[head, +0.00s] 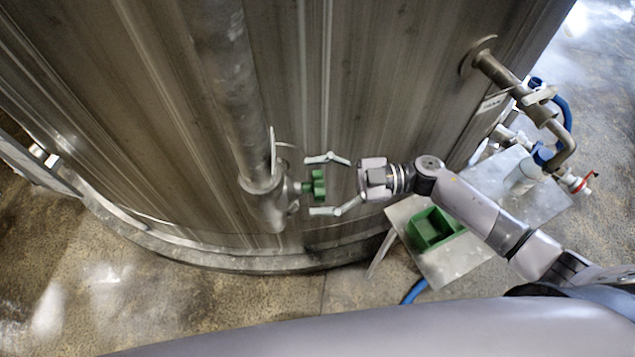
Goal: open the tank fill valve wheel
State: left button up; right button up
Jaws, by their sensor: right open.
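The tank fill valve wheel (318,184) is a small green handwheel. It sits on the right side of a metal valve body (272,205) at the lower end of a vertical pipe against the tank. My right gripper (325,184) is open, with one finger above the wheel and one below it in the picture. The fingertips reach about level with the wheel, and the palm is to its right. I cannot tell whether either finger touches the wheel. My left gripper is not in view.
The large steel tank (385,100) fills the back. A metal table (470,260) at right holds a green bin (434,228). Further right are a pipe with a valve (540,110) and a blue hose (562,110). Concrete floor (130,290) is clear at lower left.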

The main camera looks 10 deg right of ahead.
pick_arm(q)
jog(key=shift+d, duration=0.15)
pick_arm(e)
jog(key=d, duration=1.2)
jog(key=shift+s, duration=0.3)
